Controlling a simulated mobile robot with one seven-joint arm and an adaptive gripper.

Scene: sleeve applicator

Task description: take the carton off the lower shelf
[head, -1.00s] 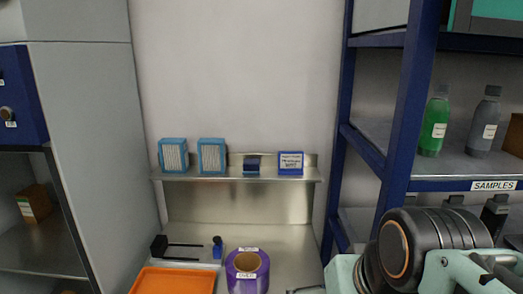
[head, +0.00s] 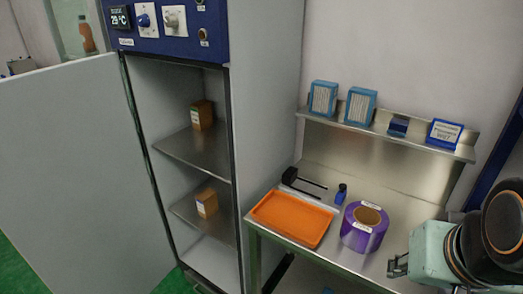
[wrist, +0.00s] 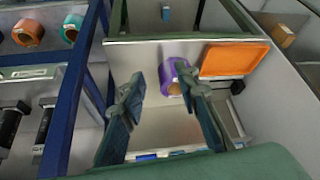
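The carton (head: 207,203) on the lower shelf (head: 217,226) of the open cabinet is small and orange-brown with a pale label. A similar carton (head: 202,115) stands on the upper shelf (head: 190,155). One carton (wrist: 283,36) also shows at the top right of the wrist view; I cannot tell which one it is. My gripper (wrist: 160,86) is open and empty, its two fingers spread wide over the bench. In the head view my gripper (head: 398,265) is at the lower right, well away from both cartons.
The cabinet door (head: 75,160) stands open to the left. Between cabinet and gripper is a steel bench with an orange tray (head: 292,219), a purple roll (head: 364,227), a small blue bottle (head: 341,194) and a black tool (head: 290,176). A ledge behind holds blue boxes (head: 360,106).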

